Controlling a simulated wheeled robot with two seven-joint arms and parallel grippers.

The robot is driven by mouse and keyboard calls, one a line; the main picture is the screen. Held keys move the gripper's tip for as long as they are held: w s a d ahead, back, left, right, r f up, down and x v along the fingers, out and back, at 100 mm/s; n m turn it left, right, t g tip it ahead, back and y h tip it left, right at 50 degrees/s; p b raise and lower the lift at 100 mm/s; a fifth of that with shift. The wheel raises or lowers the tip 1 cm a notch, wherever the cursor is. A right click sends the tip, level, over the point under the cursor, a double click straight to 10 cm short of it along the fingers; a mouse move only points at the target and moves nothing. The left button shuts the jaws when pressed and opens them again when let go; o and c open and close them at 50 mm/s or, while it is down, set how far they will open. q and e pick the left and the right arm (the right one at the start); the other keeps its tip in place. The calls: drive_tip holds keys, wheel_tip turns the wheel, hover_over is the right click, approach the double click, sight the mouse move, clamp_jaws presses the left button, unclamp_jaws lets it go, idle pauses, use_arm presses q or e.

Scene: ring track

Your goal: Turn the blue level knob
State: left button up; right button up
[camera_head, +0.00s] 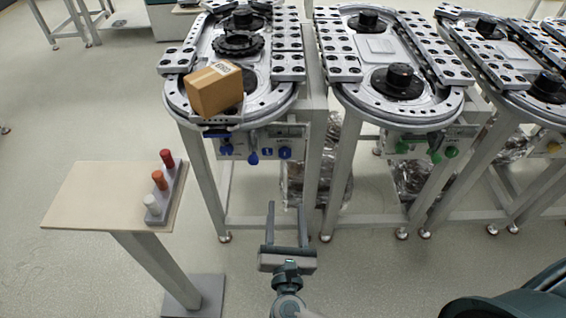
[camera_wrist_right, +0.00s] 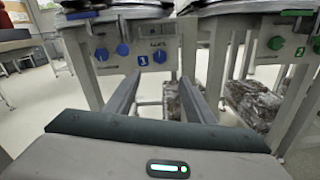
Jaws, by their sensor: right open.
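The nearest ring track has a front panel (camera_head: 268,136) with blue controls below its rounded end. A blue knob (camera_head: 285,153) sits at the panel's right, beside a small blue square. Another blue knob (camera_head: 253,157) is left of the square, and a third blue control (camera_head: 226,148) is further left. I cannot read which is the level knob. In the right wrist view, the right-hand blue knob (camera_wrist_right: 160,56) shows just beyond and between the fingertips. My right gripper (camera_head: 286,206) is open and empty, below and apart from the panel. My left gripper is not in view.
A cardboard box (camera_head: 214,88) sits on the nearest track's end. Other tracks, with green knobs (camera_head: 438,155) and yellow ones, stand to the right. A small table (camera_head: 90,195) with red, orange and white buttons stands left. Open floor lies between this table and the tracks.

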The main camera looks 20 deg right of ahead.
drive_tip(key=p, duration=0.2)
approach(285, 156)
drive_tip(key=x, duration=0.5)
drive_tip(key=shift+w+d, duration=0.15)
drive_tip(key=shift+w, duration=0.15)
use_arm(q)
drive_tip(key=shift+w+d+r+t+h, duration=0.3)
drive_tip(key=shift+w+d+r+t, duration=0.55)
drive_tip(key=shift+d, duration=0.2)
use_arm(e)
drive_tip(key=shift+x, duration=0.95)
drive_tip(key=shift+c, duration=0.3)
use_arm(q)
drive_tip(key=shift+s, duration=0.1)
use_arm(e)
drive_tip(key=c, duration=1)
